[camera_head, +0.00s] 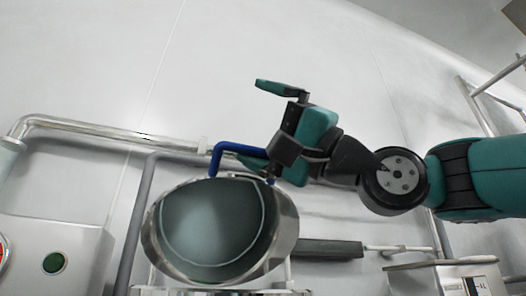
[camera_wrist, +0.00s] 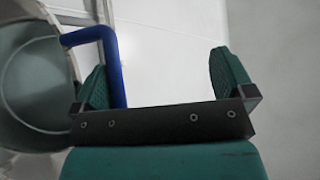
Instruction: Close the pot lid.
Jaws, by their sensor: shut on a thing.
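A round, shiny steel piece (camera_head: 284,240) with a hollow grey-green inside stands tilted toward the head camera at lower centre. It looks like the raised pot lid, but I cannot clearly tell lid from pot body. A bent blue handle (camera_head: 236,147) rises from its upper edge. The handle's far end is partly hidden by the finger.
A steel pipe (camera_head: 115,132) runs along the wall at left. A grey panel with a green button (camera_head: 54,263) is at lower left. A dark grey bar (camera_head: 327,249) sticks out right of the steel piece. Steel rails (camera_head: 500,75) stand at upper right. The space above is clear.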

